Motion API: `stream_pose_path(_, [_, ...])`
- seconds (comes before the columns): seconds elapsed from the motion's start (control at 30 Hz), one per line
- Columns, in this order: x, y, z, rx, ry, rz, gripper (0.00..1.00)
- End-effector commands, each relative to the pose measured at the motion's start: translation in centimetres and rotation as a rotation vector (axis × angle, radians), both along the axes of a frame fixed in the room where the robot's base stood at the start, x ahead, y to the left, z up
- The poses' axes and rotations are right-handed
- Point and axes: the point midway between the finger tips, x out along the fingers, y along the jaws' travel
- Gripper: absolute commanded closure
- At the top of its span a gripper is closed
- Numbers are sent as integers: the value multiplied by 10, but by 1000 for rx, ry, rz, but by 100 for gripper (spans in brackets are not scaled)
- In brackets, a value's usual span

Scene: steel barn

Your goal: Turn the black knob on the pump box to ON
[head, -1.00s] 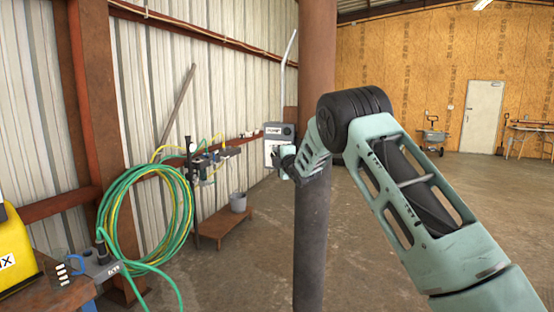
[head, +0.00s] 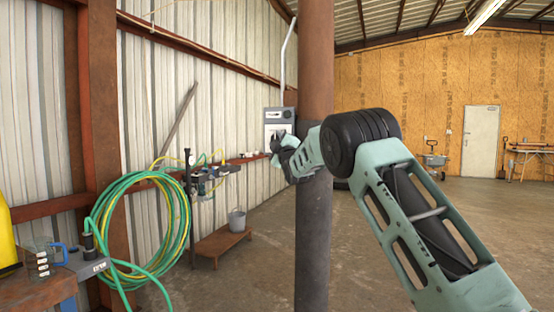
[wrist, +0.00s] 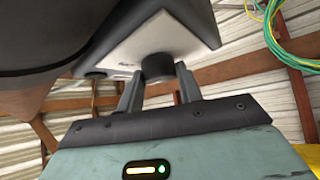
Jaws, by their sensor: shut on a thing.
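The pump box (head: 279,116) is a grey box with a pale front, mounted by the brown post. In the wrist view its pale face (wrist: 190,30) fills the upper middle, tilted. The black knob (wrist: 157,67) sticks out from that face. My gripper (wrist: 159,84) is at the knob, with one finger on each side, shut on it. In the head view my gripper (head: 283,143) is in front of the lower part of the box and hides the knob. The ON mark cannot be read.
The brown post (head: 314,80) stands close to the right of the box, beside my arm. A green and yellow hose coil (head: 100,225) hangs on the left. The floor at right is open.

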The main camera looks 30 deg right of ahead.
Motion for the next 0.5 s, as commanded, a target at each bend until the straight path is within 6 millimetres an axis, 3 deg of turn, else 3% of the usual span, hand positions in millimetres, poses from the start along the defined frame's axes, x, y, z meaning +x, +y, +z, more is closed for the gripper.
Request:
stream_pose_path(0.03, [1, 1, -13, 21, -27, 1, 87])
stream_pose_path(0.5, [4, 2, -11, 260, -327, 1, 87])
